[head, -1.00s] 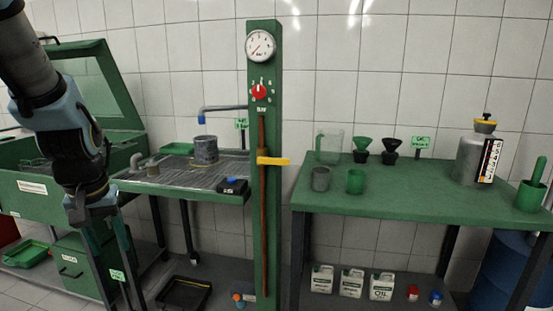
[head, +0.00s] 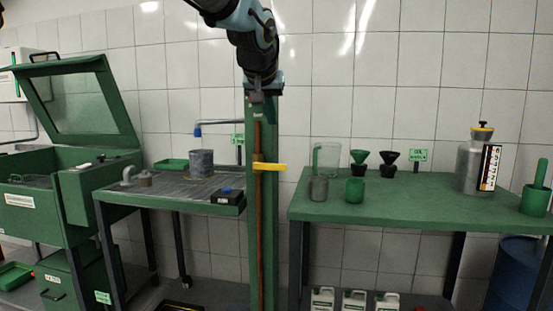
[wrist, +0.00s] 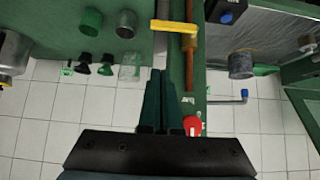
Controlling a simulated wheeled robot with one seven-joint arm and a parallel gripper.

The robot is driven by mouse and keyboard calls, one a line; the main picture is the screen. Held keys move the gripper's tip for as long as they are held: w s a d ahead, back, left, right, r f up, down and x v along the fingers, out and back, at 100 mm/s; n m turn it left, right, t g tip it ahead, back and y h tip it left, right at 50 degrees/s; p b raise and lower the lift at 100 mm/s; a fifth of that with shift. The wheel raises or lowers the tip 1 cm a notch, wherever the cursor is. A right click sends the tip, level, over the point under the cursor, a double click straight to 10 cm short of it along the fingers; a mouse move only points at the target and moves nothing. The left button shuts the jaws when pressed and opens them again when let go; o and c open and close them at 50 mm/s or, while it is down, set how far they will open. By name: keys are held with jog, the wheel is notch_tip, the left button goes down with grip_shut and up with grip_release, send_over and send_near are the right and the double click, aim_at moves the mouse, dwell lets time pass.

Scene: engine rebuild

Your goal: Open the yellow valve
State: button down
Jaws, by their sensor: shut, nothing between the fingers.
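The yellow valve (head: 270,167) is a flat lever on a brown pipe (head: 259,215) that runs down the green post. The lever lies level and points right, across the upright pipe. In the wrist view the yellow valve (wrist: 174,26) is near the top edge, beyond the fingertips. My gripper (head: 262,98) is in front of the upper post, above the valve and apart from it. In the wrist view my gripper (wrist: 158,74) has its dark fingers together, with nothing between them. My arm hides the gauge in the head view.
A red knob (wrist: 193,127) on the post is close beside my fingers. Left is a work table (head: 130,191) with a grey cylinder (head: 201,163). Right is a green table (head: 420,205) with cups, funnels and a metal canister (head: 473,165). Space before the valve looks clear.

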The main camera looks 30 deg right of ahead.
jog(key=p, duration=0.1)
send_over(270, 166)
jog(key=s, duration=0.2)
notch_tip(270, 166, down, 8)
jog(key=shift+s+d+f, duration=0.15)
jog(key=shift+f, duration=0.65)
jog(key=shift+s+d+f, duration=0.1)
jog(key=shift+d+f, duration=0.05)
jog(key=shift+f, duration=0.65)
jog(key=shift+f, duration=0.1)
